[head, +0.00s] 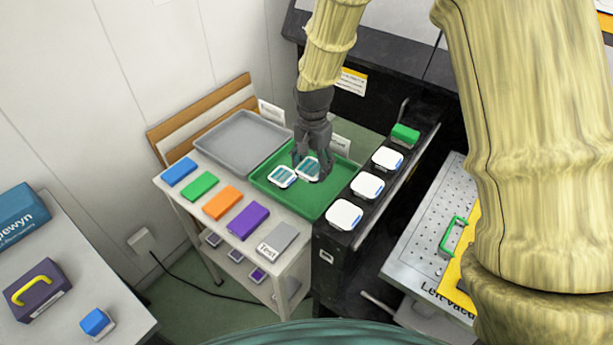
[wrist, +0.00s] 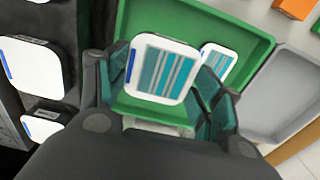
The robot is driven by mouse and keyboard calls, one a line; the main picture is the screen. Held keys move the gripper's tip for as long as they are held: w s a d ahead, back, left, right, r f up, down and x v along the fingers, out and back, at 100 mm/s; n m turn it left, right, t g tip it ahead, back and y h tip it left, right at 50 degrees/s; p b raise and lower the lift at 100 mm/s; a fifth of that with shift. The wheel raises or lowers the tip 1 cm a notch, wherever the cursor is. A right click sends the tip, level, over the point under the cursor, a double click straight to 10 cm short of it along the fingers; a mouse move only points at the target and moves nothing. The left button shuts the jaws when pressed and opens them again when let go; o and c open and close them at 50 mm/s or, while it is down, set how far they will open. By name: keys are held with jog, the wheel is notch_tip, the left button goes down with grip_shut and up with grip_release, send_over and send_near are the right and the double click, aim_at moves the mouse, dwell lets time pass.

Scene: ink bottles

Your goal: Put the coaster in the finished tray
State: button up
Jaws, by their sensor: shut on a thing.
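My gripper (head: 313,158) is inside the outline of the green tray (head: 288,203), shut on a white coaster with teal stripes (head: 307,169). The wrist view shows this held coaster (wrist: 160,68) between the fingers (wrist: 162,95), striped face toward the camera, with a blue mark on one edge. A second striped coaster (head: 282,177) lies in the green tray just left of the held one; it also shows in the wrist view (wrist: 218,60). I cannot tell whether the held coaster touches the tray floor. The tray labels are not readable.
An empty grey tray (head: 215,132) sits beside the green one. Several coloured blocks, including an orange one (head: 222,203), line the cart's front. White coasters (head: 367,186) and a green block (head: 405,133) stand along the black ledge at right. Small signs stand behind the trays.

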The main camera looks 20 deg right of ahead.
aim_at(313, 168)
notch_tip(313, 168, down, 4)
jog(key=shift+s+d+f+p, duration=0.1)
jog(key=shift+d+p, duration=0.05)
jog(key=shift+p, duration=0.35)
jog(key=shift+f, duration=0.8)
jog(key=shift+f+p, duration=0.3)
jog(key=shift+f, duration=0.1)
jog(key=shift+f+p, duration=0.35)
jog(key=shift+f, duration=1.25)
jog(key=shift+f, duration=0.1)
jog(key=o, duration=1.1)
jog(key=shift+r, duration=0.2)
jog(key=shift+r+b, duration=1.55)
jog(key=shift+r, duration=4.35)
